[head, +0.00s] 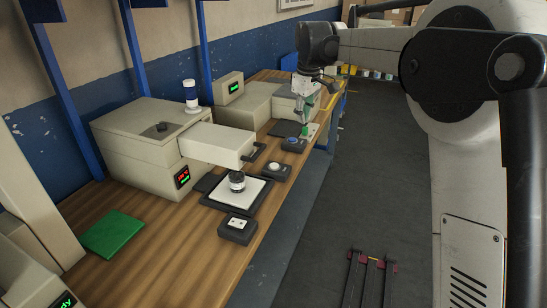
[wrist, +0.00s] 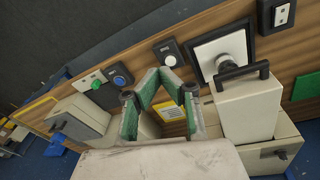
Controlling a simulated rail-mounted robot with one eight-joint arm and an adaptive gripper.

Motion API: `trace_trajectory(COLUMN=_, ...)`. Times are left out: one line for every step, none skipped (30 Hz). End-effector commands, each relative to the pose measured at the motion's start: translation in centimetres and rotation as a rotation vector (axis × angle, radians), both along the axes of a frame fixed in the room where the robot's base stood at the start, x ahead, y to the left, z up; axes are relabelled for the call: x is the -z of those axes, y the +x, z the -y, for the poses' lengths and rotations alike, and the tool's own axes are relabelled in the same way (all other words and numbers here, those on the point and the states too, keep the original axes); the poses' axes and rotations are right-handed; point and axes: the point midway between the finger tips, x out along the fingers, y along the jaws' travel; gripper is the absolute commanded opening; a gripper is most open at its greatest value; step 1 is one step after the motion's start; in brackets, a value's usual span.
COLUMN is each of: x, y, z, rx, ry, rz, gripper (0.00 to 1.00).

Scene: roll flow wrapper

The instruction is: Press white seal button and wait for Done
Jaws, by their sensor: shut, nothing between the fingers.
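The white round button (head: 274,167) sits on a small dark box along the bench's front edge, between a blue button (head: 293,142) and a square pad holding a round white-and-dark part. The white button also shows in the wrist view (wrist: 166,50), just beyond my fingertips. My gripper (head: 304,131) is shut and empty, with green finger pads. It is above the bench near the blue button, apart from the white button. In the wrist view my gripper (wrist: 161,72) points toward the bench edge.
A beige block with a dark handle (head: 218,145) juts out over the bench behind the pad (head: 258,190). A dark box with a white switch plate (head: 237,225) is nearer. A green mat (head: 113,234) lies at left. The floor aisle (head: 355,190) is mostly clear.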

Motion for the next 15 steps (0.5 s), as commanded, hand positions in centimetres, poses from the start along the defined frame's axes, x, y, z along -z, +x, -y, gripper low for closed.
trace_trajectory(x=0.4, y=0.9, z=-0.7, rx=-0.023, ry=-0.004, rz=-0.010, gripper=0.00)
trace_trajectory(x=0.7, y=1.4, z=-1.1, rx=-0.036, ry=-0.007, rz=-0.016, gripper=0.00)
trace_trajectory(x=1.1, y=2.0, z=-1.6, rx=-0.054, ry=-0.011, rz=-0.024, gripper=0.00)
trace_trajectory(x=1.4, y=2.4, z=-2.0, rx=-0.068, ry=-0.014, rz=-0.030, gripper=0.00)
trace_trajectory(x=1.7, y=2.8, z=-2.3, rx=-0.080, ry=-0.017, rz=-0.037, gripper=0.00)
trace_trajectory(x=2.2, y=3.4, z=-2.8, rx=-0.099, ry=-0.020, rz=-0.045, gripper=0.00)
trace_trajectory(x=2.5, y=3.8, z=-3.2, rx=-0.112, ry=-0.023, rz=-0.051, gripper=0.00)
trace_trajectory(x=2.9, y=4.2, z=-3.6, rx=-0.125, ry=-0.026, rz=-0.058, gripper=0.00)
trace_trajectory(x=3.4, y=4.7, z=-4.1, rx=-0.144, ry=-0.029, rz=-0.066, gripper=0.00)
trace_trajectory(x=3.7, y=5.0, z=-4.5, rx=-0.157, ry=-0.031, rz=-0.072, gripper=0.00)
trace_trajectory(x=4.1, y=5.3, z=-4.8, rx=-0.171, ry=-0.034, rz=-0.078, gripper=0.00)
trace_trajectory(x=4.7, y=5.8, z=-5.3, rx=-0.188, ry=-0.036, rz=-0.086, gripper=0.00)
trace_trajectory(x=5.0, y=6.0, z=-5.6, rx=-0.200, ry=-0.039, rz=-0.093, gripper=0.00)
trace_trajectory(x=5.4, y=6.3, z=-5.9, rx=-0.211, ry=-0.040, rz=-0.098, gripper=0.00)
trace_trajectory(x=5.9, y=6.6, z=-6.3, rx=-0.226, ry=-0.043, rz=-0.104, gripper=0.00)
